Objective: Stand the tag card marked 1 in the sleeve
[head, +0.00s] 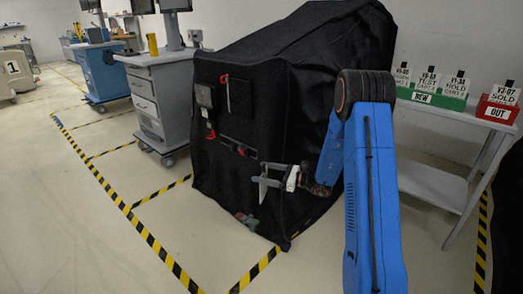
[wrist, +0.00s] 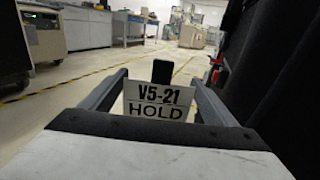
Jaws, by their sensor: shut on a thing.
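A white card (wrist: 155,103) reading "V5-21 HOLD" stands upright between my gripper's fingers in the wrist view; I see no lone 1 on its face. My gripper (head: 262,178) is shut on this card and holds it in front of the black covered cart (head: 300,90), near its lower front. The card shows edge-on and small in the head view (head: 263,186). I cannot tell which is the sleeve. The card is apart from both.
A side table (head: 435,185) at right bears a green "NEW" holder (head: 425,98) and a red "OUT" holder (head: 497,113) with upright tag cards. A grey cart (head: 160,95) stands at left, and a beige machine marked 1 (head: 14,75) beyond. Striped floor lines border clear floor.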

